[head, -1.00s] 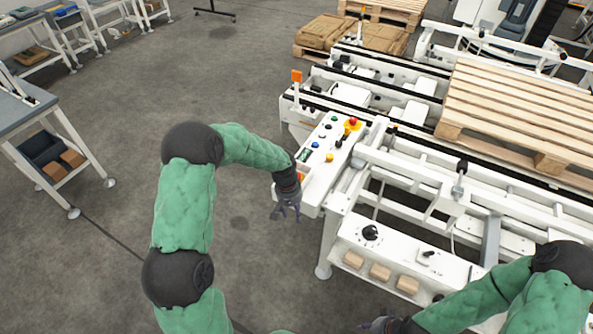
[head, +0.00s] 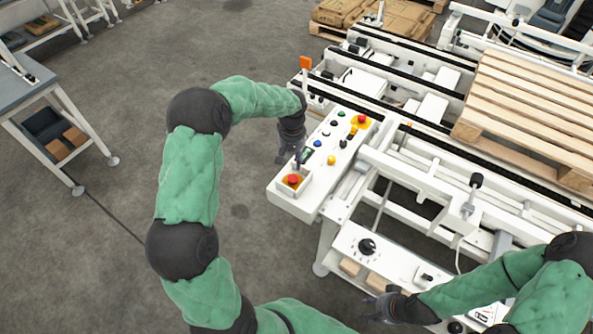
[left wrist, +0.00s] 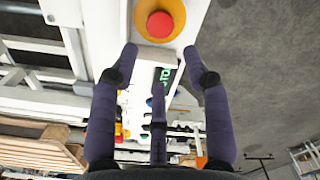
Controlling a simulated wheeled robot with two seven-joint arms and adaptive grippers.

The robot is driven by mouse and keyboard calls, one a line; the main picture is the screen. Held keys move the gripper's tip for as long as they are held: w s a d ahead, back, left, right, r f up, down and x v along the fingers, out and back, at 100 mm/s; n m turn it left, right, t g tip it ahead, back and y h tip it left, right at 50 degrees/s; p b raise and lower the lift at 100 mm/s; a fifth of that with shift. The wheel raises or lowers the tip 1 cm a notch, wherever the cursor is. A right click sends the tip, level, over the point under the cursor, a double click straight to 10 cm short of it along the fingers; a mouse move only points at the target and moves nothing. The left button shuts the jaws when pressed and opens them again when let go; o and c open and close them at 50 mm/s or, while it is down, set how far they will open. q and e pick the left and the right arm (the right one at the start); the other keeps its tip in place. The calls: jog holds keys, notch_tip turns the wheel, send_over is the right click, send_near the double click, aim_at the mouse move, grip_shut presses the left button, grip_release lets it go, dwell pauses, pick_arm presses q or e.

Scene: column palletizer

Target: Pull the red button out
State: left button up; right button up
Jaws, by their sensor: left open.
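A white control panel (head: 322,187) carries two red buttons on yellow bases. The near red button (head: 292,180) sits at the panel's near end, and the far red button (head: 361,119) at its far end. My left gripper (head: 289,158) is open and empty, just beyond the near button at the panel's left edge. In the left wrist view a red button (left wrist: 160,23) on a yellow disc lies ahead of the spread fingers (left wrist: 160,62), apart from them. My right gripper (head: 376,308) hangs at the lower right, apart from the buttons; its finger opening is unclear.
Small blue, green, black and yellow controls line the panel between the red buttons. An orange-topped post (head: 305,64) stands at its far end. A lower white box with a black knob (head: 367,246) is near my right arm. A wooden pallet (head: 530,105) rests on the conveyor.

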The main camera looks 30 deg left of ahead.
aim_at(293, 178)
pick_arm(q)
notch_tip(293, 178, down, 10)
jog(key=shift+s+r+b, duration=0.1)
jog(key=shift+s+b, duration=0.05)
jog(key=shift+b, duration=1.05)
